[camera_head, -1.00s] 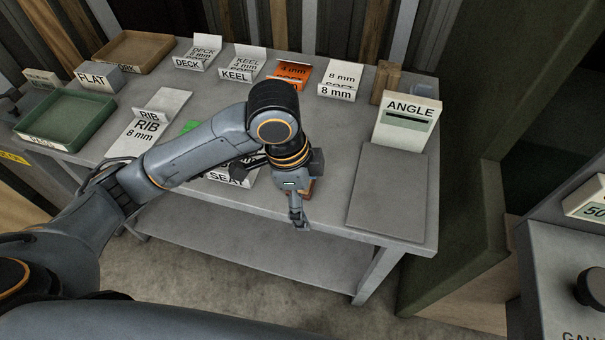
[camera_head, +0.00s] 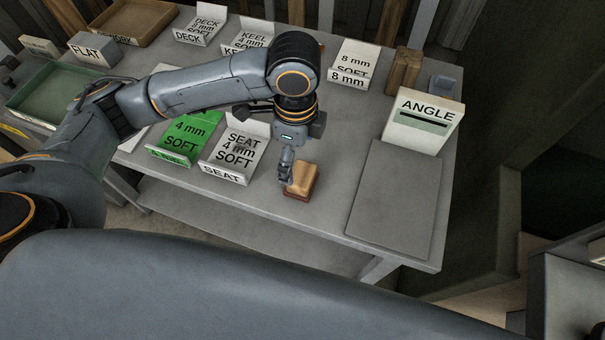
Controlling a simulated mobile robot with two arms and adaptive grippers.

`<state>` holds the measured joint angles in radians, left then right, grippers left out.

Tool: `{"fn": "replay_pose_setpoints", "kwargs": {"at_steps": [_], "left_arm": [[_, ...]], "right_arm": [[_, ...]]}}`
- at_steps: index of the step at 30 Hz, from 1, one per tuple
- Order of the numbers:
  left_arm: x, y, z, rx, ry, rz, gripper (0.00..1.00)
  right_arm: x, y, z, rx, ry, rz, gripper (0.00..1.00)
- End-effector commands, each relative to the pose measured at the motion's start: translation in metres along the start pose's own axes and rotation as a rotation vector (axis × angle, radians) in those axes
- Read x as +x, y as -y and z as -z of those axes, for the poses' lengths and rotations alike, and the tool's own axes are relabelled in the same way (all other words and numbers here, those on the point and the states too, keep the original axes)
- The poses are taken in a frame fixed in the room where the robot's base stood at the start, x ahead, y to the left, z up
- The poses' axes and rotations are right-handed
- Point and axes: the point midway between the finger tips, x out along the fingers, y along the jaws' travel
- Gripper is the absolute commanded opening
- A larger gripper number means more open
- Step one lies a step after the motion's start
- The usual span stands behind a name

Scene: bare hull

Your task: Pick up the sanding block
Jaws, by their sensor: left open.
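The sanding block (camera_head: 302,181), a small wooden block with a reddish-brown base, lies on the grey bench (camera_head: 320,225) near its front edge, right of the card marked SEAT. My left gripper (camera_head: 287,178) points down at the block's left side. It is open, and its fingers partly overlap the block in the picture. I cannot tell whether they touch it. My right gripper is not in view.
A white SEAT holder (camera_head: 236,150) and a green 4 mm SOFT holder (camera_head: 188,140) stand left of the gripper. A grey plate (camera_head: 395,200) and the ANGLE box (camera_head: 424,120) are to the right. The bench between block and plate is clear.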

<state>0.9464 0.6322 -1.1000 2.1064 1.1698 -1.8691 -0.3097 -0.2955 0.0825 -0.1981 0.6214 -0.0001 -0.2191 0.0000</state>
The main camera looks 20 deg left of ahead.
Motion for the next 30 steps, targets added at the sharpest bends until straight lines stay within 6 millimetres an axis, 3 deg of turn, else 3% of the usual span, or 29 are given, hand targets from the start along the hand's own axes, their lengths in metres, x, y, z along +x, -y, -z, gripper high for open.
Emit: {"fn": "replay_pose_setpoints", "kwargs": {"at_steps": [3, 6, 11, 15, 19, 29, 30], "left_arm": [[0.021, 0.0, 0.0, -0.001, 0.0, -0.002, 0.92], [0.031, 0.0, 0.0, -0.001, 0.0, 0.0, 0.92], [0.04, 0.001, 0.002, 0.001, 0.0, 0.0, 0.92], [0.06, 0.004, 0.006, -0.001, 0.0, -0.002, 0.92], [0.079, 0.004, 0.007, 0.001, 0.001, -0.002, 0.92], [0.088, 0.005, 0.007, 0.002, 0.0, 0.003, 0.92], [0.088, 0.005, 0.007, 0.002, 0.0, 0.003, 0.86]], "right_arm": [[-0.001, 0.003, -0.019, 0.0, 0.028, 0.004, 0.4], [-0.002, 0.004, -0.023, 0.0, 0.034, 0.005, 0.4], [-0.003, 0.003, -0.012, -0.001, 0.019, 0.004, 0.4], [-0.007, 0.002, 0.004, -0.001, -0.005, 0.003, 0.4], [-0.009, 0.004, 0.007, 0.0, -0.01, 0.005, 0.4], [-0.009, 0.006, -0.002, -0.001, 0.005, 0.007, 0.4], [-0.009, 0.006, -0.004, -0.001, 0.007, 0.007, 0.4]]}}
